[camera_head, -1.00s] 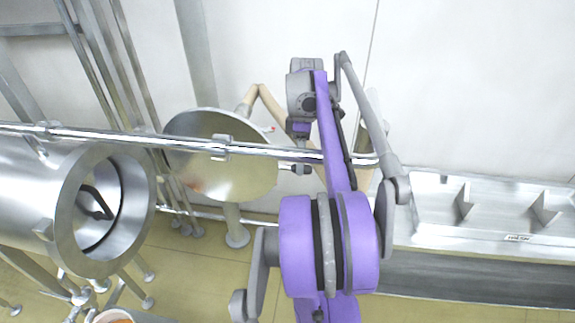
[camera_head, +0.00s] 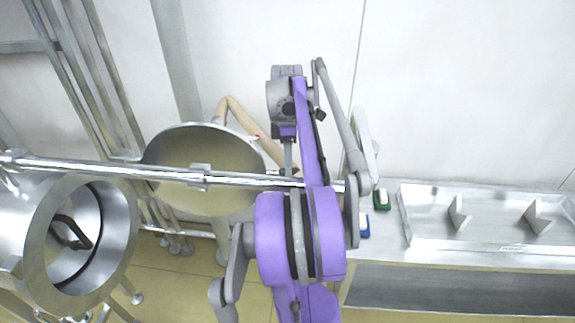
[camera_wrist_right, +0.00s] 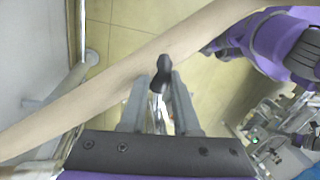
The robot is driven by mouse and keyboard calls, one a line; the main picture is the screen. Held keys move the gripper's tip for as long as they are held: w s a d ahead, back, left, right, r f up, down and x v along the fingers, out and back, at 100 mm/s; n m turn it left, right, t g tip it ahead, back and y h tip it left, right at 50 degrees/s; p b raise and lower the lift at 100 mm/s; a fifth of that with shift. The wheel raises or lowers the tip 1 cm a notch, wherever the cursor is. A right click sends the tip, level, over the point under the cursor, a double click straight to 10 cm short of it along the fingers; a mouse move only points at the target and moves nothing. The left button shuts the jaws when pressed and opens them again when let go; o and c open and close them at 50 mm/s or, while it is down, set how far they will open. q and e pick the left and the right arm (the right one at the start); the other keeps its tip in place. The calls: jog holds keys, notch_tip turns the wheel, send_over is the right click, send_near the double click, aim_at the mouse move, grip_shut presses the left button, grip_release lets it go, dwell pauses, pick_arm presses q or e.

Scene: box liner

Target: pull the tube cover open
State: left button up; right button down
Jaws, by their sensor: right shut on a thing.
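The tube cover (camera_head: 203,150), a round shiny metal lid, stands swung away to the right of the thick metal tube (camera_head: 38,232), whose round mouth is uncovered and shows a dark part inside. A long metal bar (camera_head: 120,171) runs across the cover through a bracket (camera_head: 200,177) and on to the right. My right gripper (camera_head: 290,172) is at the bar's right part. In the right wrist view my right gripper (camera_wrist_right: 160,100) is shut on a shiny metal piece with a black end, likely the cover's handle. My left gripper is not in view.
A beige bent pipe (camera_head: 235,108) rises behind the cover and crosses the right wrist view. At right a metal tray (camera_head: 490,212) with upright plates lies on a bench, near a green item (camera_head: 381,198) and a blue item (camera_head: 364,226). Metal posts stand at left.

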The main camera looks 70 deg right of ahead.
jog(key=c, duration=0.7)
grip_release()
jog(key=shift+w, duration=0.15)
jog(key=shift+o, duration=0.2)
jog(key=shift+r, duration=0.1)
jog(key=shift+d+r, duration=0.1)
jog(key=shift+r, duration=0.2)
notch_tip(320, 180, up, 10)
jog(key=d, duration=0.1)
jog(key=shift+w+d+p, duration=0.35)
jog(key=shift+p, duration=0.1)
jog(key=shift+f, duration=0.1)
